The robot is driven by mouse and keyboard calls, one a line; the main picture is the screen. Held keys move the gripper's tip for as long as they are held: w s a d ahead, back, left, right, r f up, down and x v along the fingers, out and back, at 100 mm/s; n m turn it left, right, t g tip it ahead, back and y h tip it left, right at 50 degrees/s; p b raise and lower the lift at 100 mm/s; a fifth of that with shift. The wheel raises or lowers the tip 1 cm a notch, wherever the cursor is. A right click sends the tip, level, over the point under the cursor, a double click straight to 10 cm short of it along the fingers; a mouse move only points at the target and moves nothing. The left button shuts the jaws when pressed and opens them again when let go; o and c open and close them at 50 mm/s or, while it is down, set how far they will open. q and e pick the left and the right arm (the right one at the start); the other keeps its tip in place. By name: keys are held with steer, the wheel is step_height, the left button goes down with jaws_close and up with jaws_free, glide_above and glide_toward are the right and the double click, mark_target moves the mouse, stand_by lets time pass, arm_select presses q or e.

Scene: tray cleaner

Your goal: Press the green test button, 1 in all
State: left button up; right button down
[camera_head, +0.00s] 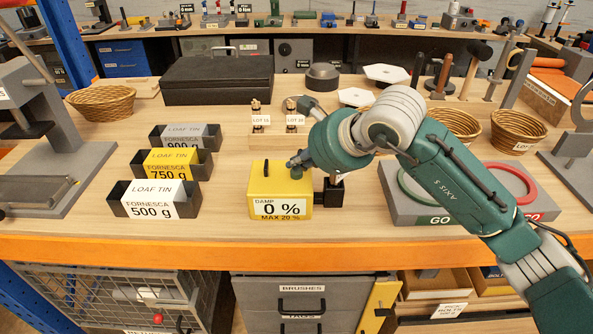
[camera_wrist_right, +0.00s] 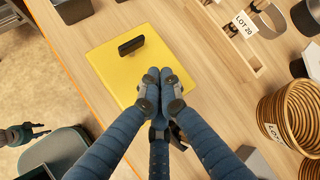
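The yellow damp meter box (camera_head: 262,181) stands on the bench with a white label reading "DAMP 0 % MAX 20 %". Its yellow top (camera_wrist_right: 105,70) with a dark upright handle also shows in the wrist view. My right gripper (camera_head: 295,166) is over the right part of the box top. In the wrist view its fingers (camera_wrist_right: 159,82) are together and hold nothing visible. I cannot tell whether they touch the box. I do not see the green test button clearly; the fingers hide part of the top. A dark shape (camera_wrist_right: 22,134) low at left may be my left gripper, too small to read.
Loaf tins (camera_head: 160,198) stand left of the box. A wooden rack (camera_head: 278,138) with LOT-labelled items is just behind it. A grey block with green and red rings (camera_head: 405,207) stands right. A black case (camera_head: 218,79) lies behind. Bare bench lies in front of the box.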

mark_target(298, 173)
steer(key=shift+f+b, duration=0.3)
steer(key=shift+r, duration=0.1)
stand_by(0.4)
steer(key=shift+r+p, duration=0.35)
steer(key=shift+r, duration=0.5)
steer(key=shift+r, duration=0.15)
steer(key=shift+r+p, duration=1.05)
steer(key=shift+r, duration=1.35)
